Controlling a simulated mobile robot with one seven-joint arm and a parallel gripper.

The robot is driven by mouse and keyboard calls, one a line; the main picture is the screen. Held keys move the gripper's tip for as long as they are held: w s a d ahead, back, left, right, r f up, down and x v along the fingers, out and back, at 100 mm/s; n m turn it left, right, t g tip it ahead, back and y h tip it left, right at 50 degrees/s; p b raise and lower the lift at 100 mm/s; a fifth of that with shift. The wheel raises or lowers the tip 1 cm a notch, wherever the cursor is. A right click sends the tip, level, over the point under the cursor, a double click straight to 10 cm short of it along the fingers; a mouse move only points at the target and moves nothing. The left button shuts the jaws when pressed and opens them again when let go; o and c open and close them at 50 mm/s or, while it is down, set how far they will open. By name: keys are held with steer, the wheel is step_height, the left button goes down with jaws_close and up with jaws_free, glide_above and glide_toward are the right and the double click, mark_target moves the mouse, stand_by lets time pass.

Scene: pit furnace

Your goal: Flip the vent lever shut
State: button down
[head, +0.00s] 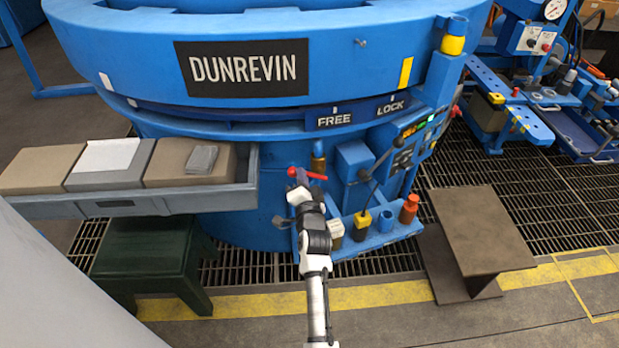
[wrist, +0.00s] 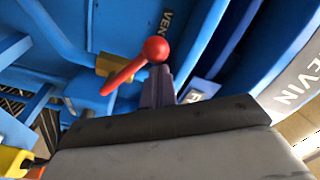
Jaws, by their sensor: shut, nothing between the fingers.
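The vent lever (head: 315,176) is red and sits low on the front of the blue furnace body, below the FREE label. In the wrist view the lever (wrist: 121,76) is a red bar with a round ball end, running down-left from the ball. A brass-coloured fitting shows behind the bar. My gripper (head: 301,180) is at the lever, its fingers partly overlapping it in the head view. In the wrist view the gripper (wrist: 158,80) is shut and empty, with its tips just below the red ball. I cannot tell whether they touch it.
The furnace drum (head: 130,60) bulges out above the lever. A blue holder (head: 385,240) with bottles and a thin dark lever is right of my arm. A brown step (head: 480,225) stands further right.

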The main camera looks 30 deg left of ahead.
steer(key=f+n+b, duration=0.1)
steer(key=s+a+f+n+b, duration=0.1)
steer(key=f+n+b, duration=0.2)
steer(key=b, duration=0.1)
steer(key=shift+s+a+f+n, duration=0.2)
steer(key=shift+a+n, duration=0.1)
stand_by(0.5)
